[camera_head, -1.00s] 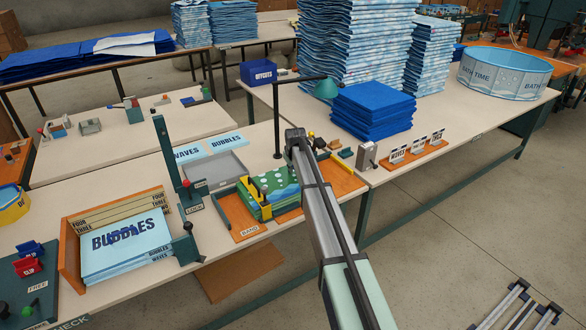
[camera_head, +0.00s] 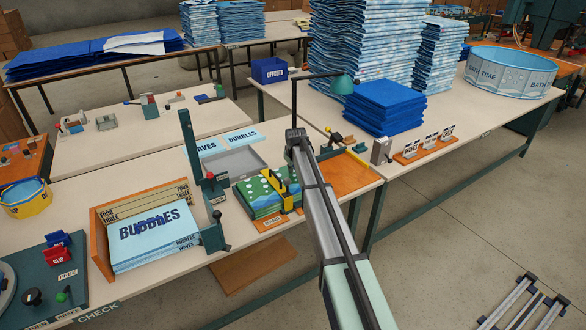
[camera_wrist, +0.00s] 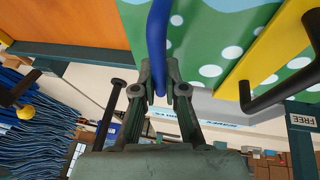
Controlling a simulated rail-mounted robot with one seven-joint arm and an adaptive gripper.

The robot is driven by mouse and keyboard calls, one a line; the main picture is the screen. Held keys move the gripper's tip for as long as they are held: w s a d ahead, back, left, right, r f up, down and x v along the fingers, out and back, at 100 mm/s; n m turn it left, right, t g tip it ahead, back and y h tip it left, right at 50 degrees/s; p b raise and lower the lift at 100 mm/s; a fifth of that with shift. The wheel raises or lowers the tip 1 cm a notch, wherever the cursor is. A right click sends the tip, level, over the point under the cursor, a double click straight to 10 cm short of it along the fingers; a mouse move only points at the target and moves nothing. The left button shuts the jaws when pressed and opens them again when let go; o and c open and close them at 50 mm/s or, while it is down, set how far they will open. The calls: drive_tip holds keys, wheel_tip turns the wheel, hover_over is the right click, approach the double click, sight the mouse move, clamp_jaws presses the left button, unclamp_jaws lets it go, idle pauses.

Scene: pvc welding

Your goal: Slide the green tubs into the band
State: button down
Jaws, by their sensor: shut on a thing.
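The green tubs (camera_head: 258,197) are a flat stack with white dots and a blue wave, lying on the left part of the orange board marked BAND. The yellow band (camera_head: 282,187) stands around the right part of the stack, and some of the stack is to its left. In the wrist view my gripper (camera_wrist: 159,78) is shut on a blue rounded bar (camera_wrist: 154,38) against the dotted green tubs (camera_wrist: 210,35). The yellow band (camera_wrist: 262,60) with its black handle is to the right there. In the head view my arm hides the gripper.
The orange board (camera_head: 345,175) is bare right of the stack. A grey tray (camera_head: 236,161) lies behind it, and a dark green upright (camera_head: 188,145) stands to the left. A BUBBLES stack (camera_head: 150,235) sits further left.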

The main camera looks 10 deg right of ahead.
drive_tip(key=shift+a, duration=0.15)
drive_tip(key=c, duration=1.2)
unclamp_jaws()
drive_tip(key=shift+o, duration=0.2)
drive_tip(key=shift+s+r, duration=0.25)
drive_tip(key=shift+r, duration=0.2)
drive_tip(key=v, duration=1.1)
